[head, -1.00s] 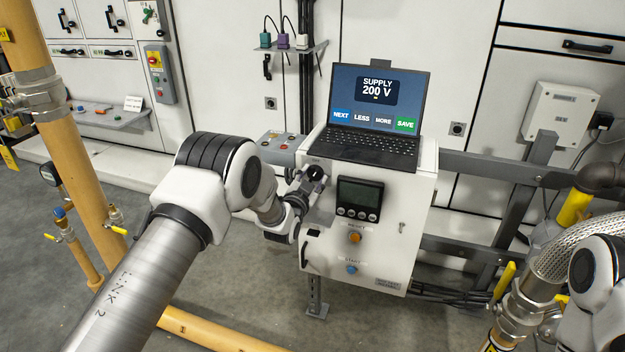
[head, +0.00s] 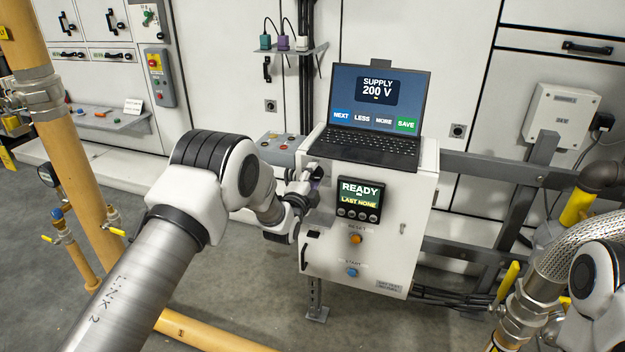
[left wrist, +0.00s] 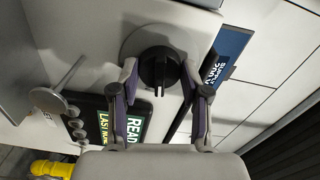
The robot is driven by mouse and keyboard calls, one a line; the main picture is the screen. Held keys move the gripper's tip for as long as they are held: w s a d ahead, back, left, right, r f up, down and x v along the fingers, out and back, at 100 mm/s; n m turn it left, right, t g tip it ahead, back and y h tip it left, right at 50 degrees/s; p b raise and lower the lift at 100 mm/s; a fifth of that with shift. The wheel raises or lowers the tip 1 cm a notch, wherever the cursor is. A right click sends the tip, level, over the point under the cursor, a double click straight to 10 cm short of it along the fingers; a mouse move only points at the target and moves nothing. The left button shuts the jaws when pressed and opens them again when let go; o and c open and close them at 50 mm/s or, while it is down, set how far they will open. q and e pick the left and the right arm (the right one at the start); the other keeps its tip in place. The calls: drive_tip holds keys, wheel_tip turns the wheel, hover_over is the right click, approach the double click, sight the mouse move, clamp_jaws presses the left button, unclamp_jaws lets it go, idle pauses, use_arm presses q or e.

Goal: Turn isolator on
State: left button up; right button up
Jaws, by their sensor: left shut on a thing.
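The isolator is a black rotary knob (left wrist: 158,67) on a round grey plate, on the white control box (head: 425,215). In the head view my left gripper (head: 312,180) is at the box's upper left and largely hides the knob. In the left wrist view its two fingers (left wrist: 161,80) are on either side of the knob, shut on it. The small display (head: 359,196) on the box is lit and reads READY, LAST NONE. My right gripper is out of view; only part of my right arm shows at the right edge.
An open laptop (head: 376,115) reading SUPPLY 200 V stands on the box. An orange button (head: 356,239) and a blue button (head: 352,272) are below the display. Yellow pipes (head: 75,160) stand at the left. A braided hose (head: 570,240) is at the right.

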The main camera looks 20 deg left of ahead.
use_arm(q)
drive_tip(key=shift+m, duration=1.1)
drive_tip(key=o, duration=1.2)
drive_tip(key=shift+c, duration=0.2)
drive_tip(key=s, duration=1.2)
drive_tip(key=shift+a, duration=0.2)
